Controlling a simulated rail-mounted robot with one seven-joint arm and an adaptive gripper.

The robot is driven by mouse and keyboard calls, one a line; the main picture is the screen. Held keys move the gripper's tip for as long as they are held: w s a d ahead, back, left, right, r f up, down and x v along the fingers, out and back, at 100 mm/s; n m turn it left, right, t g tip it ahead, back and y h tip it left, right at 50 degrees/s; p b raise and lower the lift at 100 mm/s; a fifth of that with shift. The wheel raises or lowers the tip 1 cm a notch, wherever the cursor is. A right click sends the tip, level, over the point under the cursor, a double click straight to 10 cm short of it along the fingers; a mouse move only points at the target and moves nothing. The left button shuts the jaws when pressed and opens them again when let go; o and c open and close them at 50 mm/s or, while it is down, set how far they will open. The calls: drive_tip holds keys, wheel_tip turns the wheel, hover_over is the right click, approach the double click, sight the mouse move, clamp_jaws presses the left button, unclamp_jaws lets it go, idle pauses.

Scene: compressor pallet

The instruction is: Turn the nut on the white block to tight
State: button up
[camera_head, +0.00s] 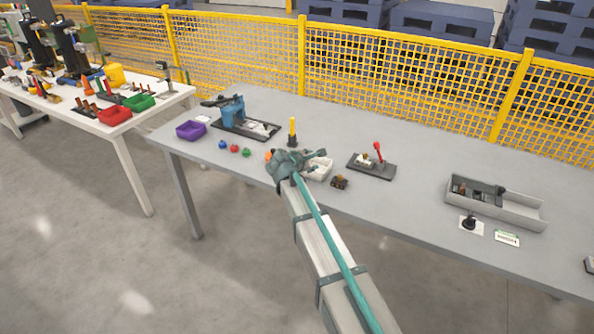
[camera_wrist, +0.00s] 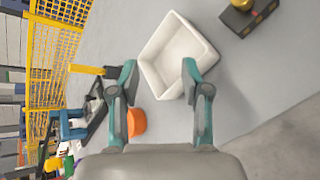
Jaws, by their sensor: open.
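A small white block (camera_head: 363,161) sits on a dark plate (camera_head: 378,172) on the grey table in the head view, right of my gripper. A brownish piece shows on the block, too small to tell whether it is the nut. A red-topped lever (camera_head: 378,150) stands beside it. The block is not clearly visible in the wrist view. My gripper (camera_head: 283,166) hangs over the table, left of the white block and apart from it. In the wrist view my gripper (camera_wrist: 160,74) has its fingers spread with nothing held between them.
An empty white bin (camera_wrist: 173,57) lies just beyond my fingers, with an orange object (camera_wrist: 137,122) close by. A dark block with a brass top (camera_head: 340,182) stands near the bin. A yellow post (camera_head: 292,131) stands behind my gripper. A grey tray (camera_head: 520,212) lies at right.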

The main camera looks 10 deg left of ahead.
drive_tip(key=s+a+m+y+b, duration=0.2)
drive_tip(key=s+a, duration=0.1)
drive_tip(key=a, duration=0.2)
drive_tip(key=shift+a+r+m+t+b, duration=0.25)
drive_tip(key=shift+m+t+b, duration=0.05)
drive_tip(key=shift+b, duration=0.1)
